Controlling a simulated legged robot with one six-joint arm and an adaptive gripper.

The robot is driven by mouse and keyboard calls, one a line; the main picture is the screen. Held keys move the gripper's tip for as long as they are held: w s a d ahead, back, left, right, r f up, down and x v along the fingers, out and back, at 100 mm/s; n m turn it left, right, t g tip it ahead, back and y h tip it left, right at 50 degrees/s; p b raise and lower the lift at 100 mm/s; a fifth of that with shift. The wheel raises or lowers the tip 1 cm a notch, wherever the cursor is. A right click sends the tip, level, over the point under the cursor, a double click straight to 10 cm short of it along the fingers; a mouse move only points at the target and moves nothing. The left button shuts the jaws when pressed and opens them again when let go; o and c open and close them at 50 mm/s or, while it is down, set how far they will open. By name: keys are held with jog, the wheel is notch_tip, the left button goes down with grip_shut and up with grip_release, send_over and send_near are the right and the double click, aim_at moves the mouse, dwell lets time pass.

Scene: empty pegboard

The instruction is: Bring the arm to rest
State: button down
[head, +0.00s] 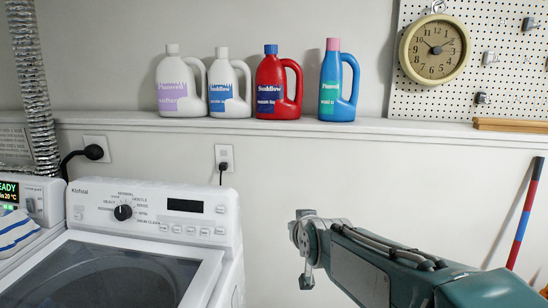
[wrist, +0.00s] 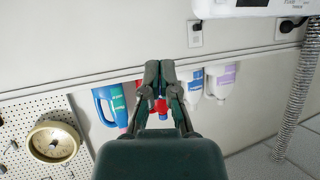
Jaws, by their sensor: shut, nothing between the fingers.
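My gripper (wrist: 160,66) shows in the wrist view with its two dark green fingers closed together and nothing held between them. The wrist view is upside down, and the fingers overlap the red bottle on the shelf in the picture without visible contact. In the head view my green arm (head: 360,262) reaches in from the lower right, in front of the bare wall and right of the washing machine. I cannot clearly make out the fingers in the head view.
A white washing machine (head: 150,222) stands at the left. Several bottles, including a red one (head: 272,88) and a blue one (head: 336,88), stand on the wall ledge (head: 400,125). A clock (head: 434,50) hangs on the pegboard (head: 505,20). A striped pole (head: 524,215) leans at the right.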

jog(key=s+d+f+g+h, duration=0.1)
jog(key=s+d+f+g, duration=0.1)
jog(key=s, duration=0.7)
jog(key=s+d+f+m+g, duration=0.1)
jog(key=s+d+f+g, duration=0.1)
jog(key=s+d, duration=0.3)
jog(key=s+d+f+g+h, duration=0.1)
jog(key=s+d+f+g, duration=0.1)
jog(key=s, duration=1.1)
jog(key=shift+s+d+f+g+h, duration=0.35)
jog(key=shift+d+f, duration=0.25)
jog(key=shift+d, duration=0.35)
